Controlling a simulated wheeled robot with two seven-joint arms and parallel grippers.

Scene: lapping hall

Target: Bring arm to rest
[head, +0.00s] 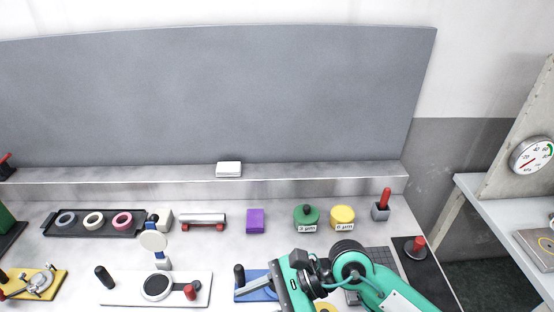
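My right arm (380,288), teal and black, comes in from the lower right and reaches over the front of the bench. Its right gripper (264,287) is over or beside a blue plate (246,294) with a black knob. A grey bar shows there, and I cannot tell whether the gripper is open, shut or holding anything. My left arm and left gripper are not in view.
Behind the arm stand a green jar (306,216), a yellow jar (342,216), a purple block (255,221) and a red-handled grey block (381,211). A white plate (128,288) with knobs lies left. A dark tray (71,232) holds rings.

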